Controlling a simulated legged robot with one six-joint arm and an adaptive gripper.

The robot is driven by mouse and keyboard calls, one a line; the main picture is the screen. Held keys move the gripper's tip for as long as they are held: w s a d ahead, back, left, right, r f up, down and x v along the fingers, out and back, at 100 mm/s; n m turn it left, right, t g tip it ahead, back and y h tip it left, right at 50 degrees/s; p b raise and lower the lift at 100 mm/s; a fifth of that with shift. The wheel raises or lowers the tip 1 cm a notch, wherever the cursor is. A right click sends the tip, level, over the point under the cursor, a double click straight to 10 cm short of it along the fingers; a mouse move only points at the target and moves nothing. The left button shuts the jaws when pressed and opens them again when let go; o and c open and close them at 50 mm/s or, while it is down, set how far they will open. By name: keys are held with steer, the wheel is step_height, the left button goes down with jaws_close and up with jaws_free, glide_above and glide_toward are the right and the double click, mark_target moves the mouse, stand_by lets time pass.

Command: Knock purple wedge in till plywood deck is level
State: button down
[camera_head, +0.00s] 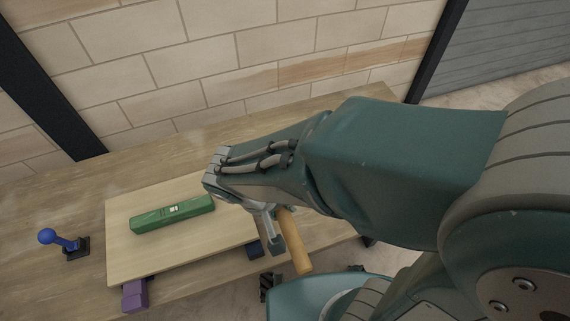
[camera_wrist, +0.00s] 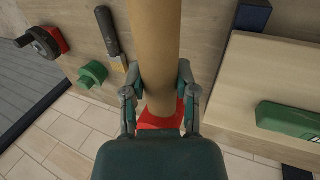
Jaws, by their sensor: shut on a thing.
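My gripper (camera_wrist: 160,78) is shut on the tan wooden handle (camera_wrist: 158,40) of a mallet, with a finger on each side. A red part, seemingly the mallet's head (camera_wrist: 160,116), shows below the fingers, partly hidden by my gripper. In the head view the handle (camera_head: 294,240) points down, right of the plywood deck (camera_head: 120,235). The purple wedge (camera_head: 134,296) sticks out from under the deck's front left corner. A green spirit level (camera_head: 172,215) lies on the deck; its bubble is too small to read. The wedge is not in the wrist view.
A dark blue block (camera_head: 254,249) sits at the deck's right edge. A blue ball-topped piece on a black base (camera_head: 63,242) stands left of the deck on the workbench (camera_head: 60,200). A red-and-black tool (camera_wrist: 42,42), a green piece (camera_wrist: 92,74) and a dark-handled tool (camera_wrist: 108,30) lie nearby.

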steer(key=w+d+f, duration=0.1)
steer(key=w+f, duration=0.1)
steer(key=w, duration=0.1)
steer(key=w+d+f, duration=0.1)
steer(key=w+f, duration=0.2)
steer(key=w, duration=0.1)
steer(key=w+f, duration=0.2)
steer(key=w, duration=0.2)
steer(key=shift+d+f, duration=0.3)
steer(key=shift+d, duration=0.1)
steer(key=shift+w+f, duration=0.5)
steer(key=shift+w+d+f, duration=0.1)
steer(key=shift+w+f, duration=0.1)
steer(key=shift+f, duration=0.7)
steer(key=shift+w+d+f, duration=0.1)
steer(key=shift+w+f, duration=0.1)
steer(key=shift+f, duration=0.7)
steer(key=shift+f, duration=0.1)
steer(key=shift+c, duration=2)
jaws_free()
